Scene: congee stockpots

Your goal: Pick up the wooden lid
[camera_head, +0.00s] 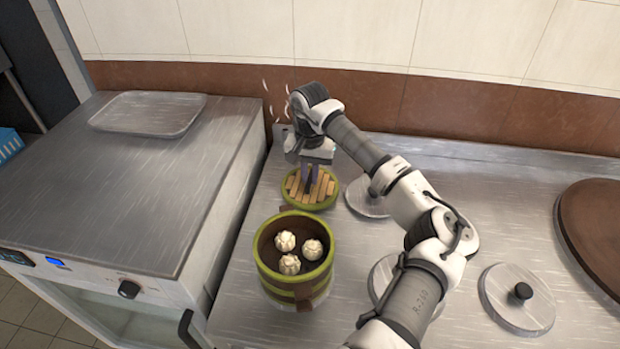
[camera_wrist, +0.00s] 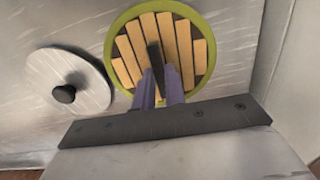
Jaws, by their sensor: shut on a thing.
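The wooden lid (camera_head: 324,189) is round, with light wooden slats and a green rim. In the head view it is just behind the green steamer pot (camera_head: 268,263). The wrist view also shows the lid (camera_wrist: 183,38), with a dark bar handle across its middle. My gripper (camera_head: 309,182) points down at the lid's centre, and its purple fingers are shut on the handle. In the wrist view the fingers (camera_wrist: 160,88) are on both sides of the handle's near end. I cannot tell whether the lid touches the counter.
The uncovered steamer pot holds three white buns (camera_head: 289,264). Metal lids with black knobs (camera_head: 516,300) lie to the right, one close beside the wooden lid. A brown round lid (camera_head: 597,225) is at far right. A metal tray (camera_head: 147,113) sits on the left cabinet.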

